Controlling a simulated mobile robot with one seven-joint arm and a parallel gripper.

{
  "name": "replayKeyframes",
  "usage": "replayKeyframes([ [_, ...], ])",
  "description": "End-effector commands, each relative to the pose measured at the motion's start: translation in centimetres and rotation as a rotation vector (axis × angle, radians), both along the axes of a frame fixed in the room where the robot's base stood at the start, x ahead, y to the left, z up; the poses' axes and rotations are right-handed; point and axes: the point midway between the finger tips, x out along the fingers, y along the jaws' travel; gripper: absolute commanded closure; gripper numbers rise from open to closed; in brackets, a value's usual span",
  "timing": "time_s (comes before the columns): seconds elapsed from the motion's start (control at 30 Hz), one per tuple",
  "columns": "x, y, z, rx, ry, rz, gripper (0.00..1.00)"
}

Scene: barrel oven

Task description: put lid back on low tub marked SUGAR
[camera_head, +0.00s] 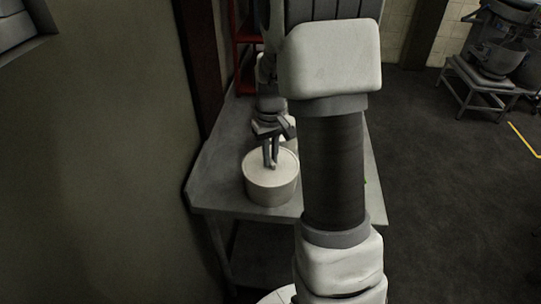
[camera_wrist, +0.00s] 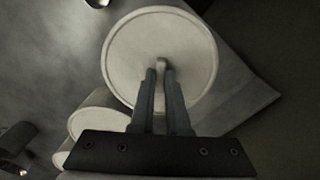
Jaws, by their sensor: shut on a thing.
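A round, pale tub (camera_head: 270,192) stands at the near corner of the grey table. A round, pale lid (camera_head: 285,164) lies over its top and looks level; I cannot tell whether it is fully seated. In the wrist view the lid (camera_wrist: 130,50) shows as a disc with a raised rim and a small handle (camera_wrist: 162,64) in the middle. My gripper (camera_head: 270,163) points down at the lid, and its fingers (camera_wrist: 162,78) are shut on the handle. No SUGAR marking is readable in either view.
A second pale, round container (camera_wrist: 97,118) stands close beside the tub, partly hidden by my gripper. The grey table (camera_head: 218,175) has bare room left of the tub. A wall rises at left. A mixer (camera_head: 497,50) stands on a low stand at far right.

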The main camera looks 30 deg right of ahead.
Motion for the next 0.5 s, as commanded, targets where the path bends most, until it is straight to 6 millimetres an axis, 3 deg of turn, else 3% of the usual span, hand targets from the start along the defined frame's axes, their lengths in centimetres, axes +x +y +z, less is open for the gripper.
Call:
replayKeyframes([
  [0.33,0.00,0.00,-0.04,0.000,0.000,0.000,1.00],
  [0.37,0.00,0.00,-0.04,0.000,0.000,0.000,0.81],
  [0.5,0.00,0.00,-0.04,0.000,0.000,0.000,0.56],
])
